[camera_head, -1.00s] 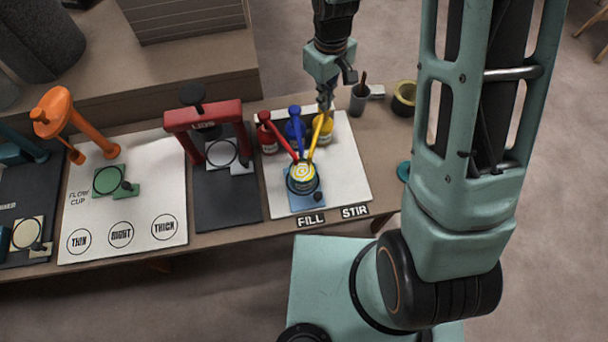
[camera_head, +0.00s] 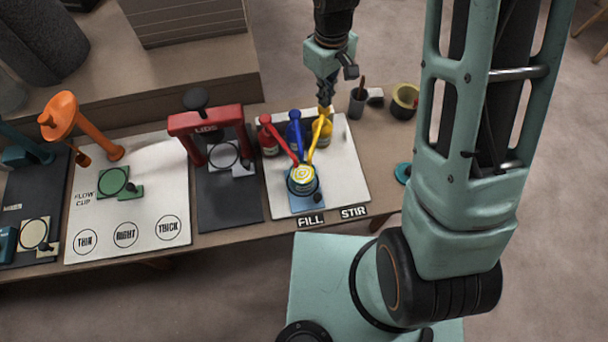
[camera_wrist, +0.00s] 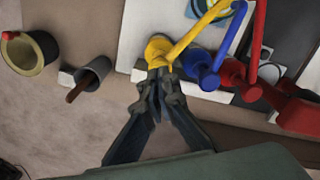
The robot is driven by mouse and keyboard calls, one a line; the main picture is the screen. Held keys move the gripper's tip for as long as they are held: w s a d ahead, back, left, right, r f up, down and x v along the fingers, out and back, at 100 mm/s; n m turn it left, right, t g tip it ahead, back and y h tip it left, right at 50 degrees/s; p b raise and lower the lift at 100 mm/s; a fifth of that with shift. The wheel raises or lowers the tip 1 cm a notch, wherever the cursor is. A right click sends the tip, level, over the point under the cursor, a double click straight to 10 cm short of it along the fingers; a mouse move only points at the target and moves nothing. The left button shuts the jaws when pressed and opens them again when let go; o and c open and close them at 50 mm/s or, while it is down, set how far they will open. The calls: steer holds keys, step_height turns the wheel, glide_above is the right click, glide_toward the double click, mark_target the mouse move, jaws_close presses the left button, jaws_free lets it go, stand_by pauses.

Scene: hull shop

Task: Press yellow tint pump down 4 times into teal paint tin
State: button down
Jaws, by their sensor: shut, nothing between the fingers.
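The yellow tint pump (camera_head: 323,131) stands at the right of the pump row, its spout slanting over the paint tin. Its yellow head (camera_wrist: 158,48) also shows in the wrist view. My gripper (camera_head: 325,97) is shut and empty, pointing down right above the pump head. In the wrist view its fingertips (camera_wrist: 160,80) are at the head's edge; I cannot tell whether they touch it. The paint tin (camera_head: 303,187) stands on a blue pad, with pale paint and yellow swirls showing on top. Its side colour is hard to see.
A blue pump (camera_head: 295,132) and a red pump (camera_head: 268,141) stand just left, spouts also over the tin. A grey cup with a stick (camera_head: 358,101) and a dark pot (camera_head: 404,99) are to the right. A red lid press (camera_head: 205,122) is further left.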

steer(key=shift+f, duration=0.2)
stand_by(0.4)
steer(key=shift+f+b, duration=1.25)
steer(key=shift+f, duration=0.25)
steer(key=shift+r, duration=0.2)
steer(key=shift+r+p, duration=1.3)
steer(key=shift+r, duration=0.25)
step_height(320, 180, up, 6)
steer(key=p, duration=0.4)
